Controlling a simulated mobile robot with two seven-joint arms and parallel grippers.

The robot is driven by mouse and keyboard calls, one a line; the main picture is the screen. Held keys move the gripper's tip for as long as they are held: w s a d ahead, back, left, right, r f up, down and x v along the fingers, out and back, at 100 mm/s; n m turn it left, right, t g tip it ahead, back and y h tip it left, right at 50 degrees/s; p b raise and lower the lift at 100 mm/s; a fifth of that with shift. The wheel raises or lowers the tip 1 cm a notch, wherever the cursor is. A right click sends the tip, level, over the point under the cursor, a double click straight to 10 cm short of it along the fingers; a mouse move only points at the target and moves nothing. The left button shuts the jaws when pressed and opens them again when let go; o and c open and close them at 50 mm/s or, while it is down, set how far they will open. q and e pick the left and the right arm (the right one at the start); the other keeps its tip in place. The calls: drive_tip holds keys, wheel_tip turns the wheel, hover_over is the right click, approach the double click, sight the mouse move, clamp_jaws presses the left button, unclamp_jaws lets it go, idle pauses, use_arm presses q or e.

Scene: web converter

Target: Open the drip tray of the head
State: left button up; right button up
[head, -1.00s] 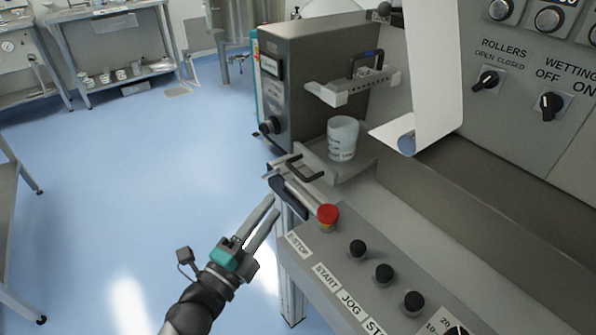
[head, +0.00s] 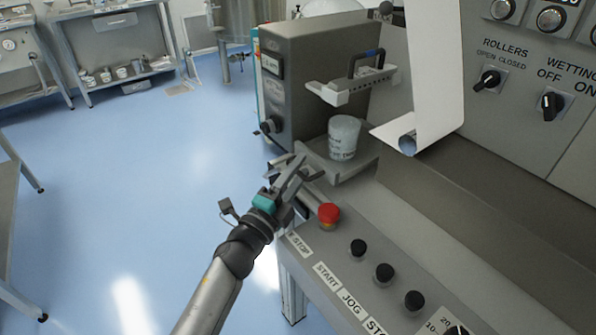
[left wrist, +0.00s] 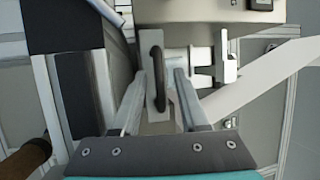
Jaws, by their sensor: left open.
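The drip tray (head: 355,168) is a grey shallow tray low under the dispensing head (head: 315,85), with a white printed cup (head: 343,138) standing in it. My left gripper (head: 298,164) is at the front of the tray and is open. In the head view its fingers largely cover the tray's dark handle. In the left wrist view the black handle (left wrist: 158,72) shows upright between the two fingers (left wrist: 160,78), with a gap visible on each side. I cannot tell how deep the handle is between them. My right gripper is not in view.
A red emergency stop button (head: 328,214) and several black buttons stand on the control panel (head: 345,262) close to the left arm. A white web sheet (head: 432,70) hangs to the right of the head. The blue floor (head: 130,190) at left is clear.

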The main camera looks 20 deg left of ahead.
use_arm(q)
drive_tip(key=shift+c, duration=0.3)
clamp_jaws()
idle(1.1)
